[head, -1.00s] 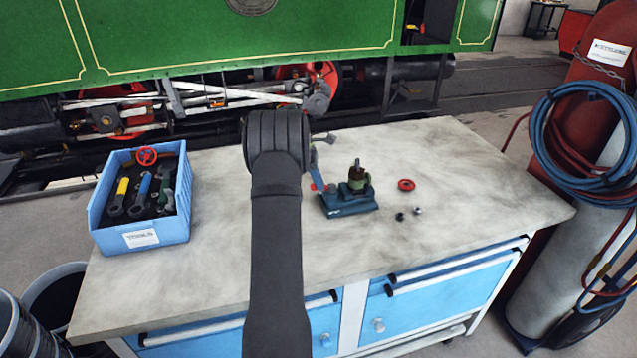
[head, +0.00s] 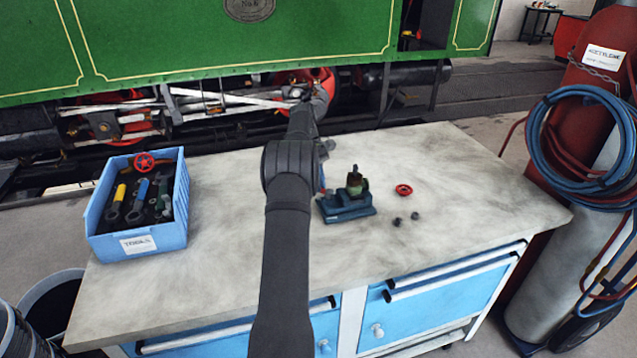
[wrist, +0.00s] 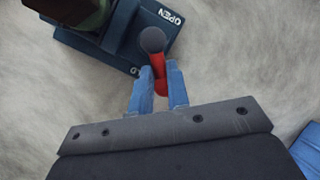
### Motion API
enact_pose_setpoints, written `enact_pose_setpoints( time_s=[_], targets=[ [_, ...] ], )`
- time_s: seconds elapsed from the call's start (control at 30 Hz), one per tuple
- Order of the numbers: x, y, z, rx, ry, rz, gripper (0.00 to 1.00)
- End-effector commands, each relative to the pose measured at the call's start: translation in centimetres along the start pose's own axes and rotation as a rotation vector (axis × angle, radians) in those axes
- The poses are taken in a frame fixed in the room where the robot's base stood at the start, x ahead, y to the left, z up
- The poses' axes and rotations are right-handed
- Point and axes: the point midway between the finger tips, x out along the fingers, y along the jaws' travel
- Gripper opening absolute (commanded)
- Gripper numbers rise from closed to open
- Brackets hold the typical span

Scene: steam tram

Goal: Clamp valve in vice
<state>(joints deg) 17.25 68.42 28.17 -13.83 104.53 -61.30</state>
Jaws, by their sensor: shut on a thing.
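The blue vice (head: 347,208) stands on the workbench right of my arm. The valve (head: 355,181), a dark green and brass-brown body, stands upright in it; I cannot tell how tightly the jaws hold it. In the wrist view the vice (wrist: 122,42) is at the top, with an "OPEN" mark on it, and part of the valve (wrist: 78,10) shows at the top left. My gripper (wrist: 159,76) has its blue fingers shut around the vice's red lever (wrist: 158,66), which ends in a grey knob (wrist: 152,40). In the head view my arm hides most of the gripper and lever.
A blue bin (head: 142,243) of tools stands at the bench's left. The bench (head: 470,190) is clear farther right. A red gas cylinder (head: 590,90) with hoses stands beyond.

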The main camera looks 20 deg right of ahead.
Motion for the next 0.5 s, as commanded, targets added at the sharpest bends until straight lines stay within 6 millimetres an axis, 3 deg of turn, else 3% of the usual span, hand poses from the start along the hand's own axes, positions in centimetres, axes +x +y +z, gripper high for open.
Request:
enact_pose_setpoints(
  time_s=[0.33, 0.37, 0.4, 0.47, 0.5],
  targets=[
    [0.27, -0.15, -0.58, -0.005, 0.005, -0.004, 0.00],
    [0.27, -0.15, -0.59, -0.005, 0.005, -0.004, 0.18],
    [0.26, -0.14, -0.58, -0.005, 0.006, -0.003, 0.25],
    [0.22, -0.11, -0.51, -0.004, 0.005, -0.003, 0.37],
    [0.18, -0.09, -0.45, -0.003, 0.005, -0.002, 0.37]
  ],
)
